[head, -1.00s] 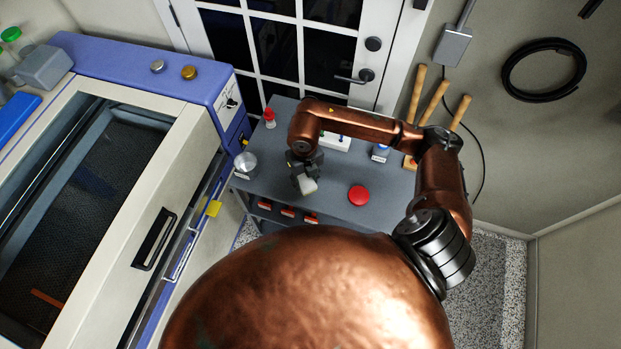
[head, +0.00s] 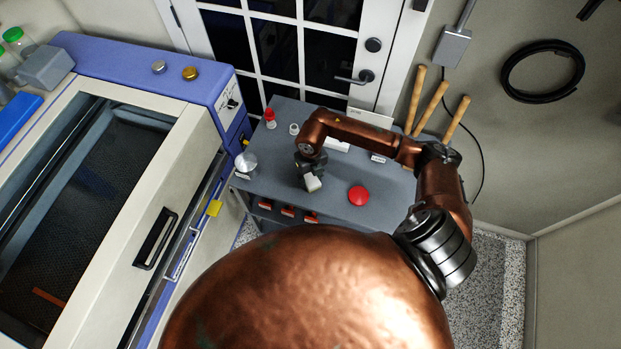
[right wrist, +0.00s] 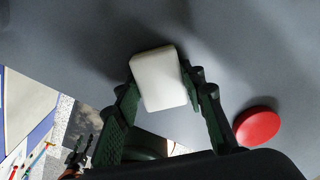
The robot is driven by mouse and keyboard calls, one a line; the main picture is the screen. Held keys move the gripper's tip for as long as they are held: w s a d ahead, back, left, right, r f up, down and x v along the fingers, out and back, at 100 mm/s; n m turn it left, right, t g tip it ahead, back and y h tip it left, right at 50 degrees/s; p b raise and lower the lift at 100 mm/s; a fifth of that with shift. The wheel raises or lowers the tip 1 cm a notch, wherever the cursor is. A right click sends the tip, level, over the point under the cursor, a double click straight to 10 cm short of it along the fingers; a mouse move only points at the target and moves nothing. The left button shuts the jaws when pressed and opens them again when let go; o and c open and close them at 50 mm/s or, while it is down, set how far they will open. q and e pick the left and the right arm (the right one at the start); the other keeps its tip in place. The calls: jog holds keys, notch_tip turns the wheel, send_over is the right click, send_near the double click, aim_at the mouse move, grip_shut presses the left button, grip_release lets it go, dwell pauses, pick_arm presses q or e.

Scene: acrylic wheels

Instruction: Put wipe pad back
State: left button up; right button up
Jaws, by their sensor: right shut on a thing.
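The wipe pad is a white, rounded block (right wrist: 158,78), seen large in the right wrist view. It also shows in the head view (head: 313,184), below my right gripper. My right gripper (head: 311,175) is shut on the pad, with a finger on each side of it in the right wrist view (right wrist: 163,92). It is over the grey table top (head: 335,200), left of the red round thing. I cannot tell how far the pad is above the surface.
The red round thing (head: 358,195) lies right of the pad. A silver cup (head: 246,161) and a red-topped bottle (head: 270,118) stand left on the table. Wooden handles (head: 432,107) rise at the back right. The blue-and-white machine (head: 150,160) stands left.

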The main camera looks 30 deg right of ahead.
aim_at(311, 179)
jog(key=shift+f, duration=0.1)
jog(key=o, duration=0.7)
jog(key=shift+f, duration=0.1)
jog(key=shift+c, duration=0.2)
jog(key=o, duration=0.5)
jog(key=shift+c, duration=0.2)
notch_tip(311, 179, up, 12)
jog(key=shift+r+b, duration=0.25)
jog(key=shift+b, duration=0.05)
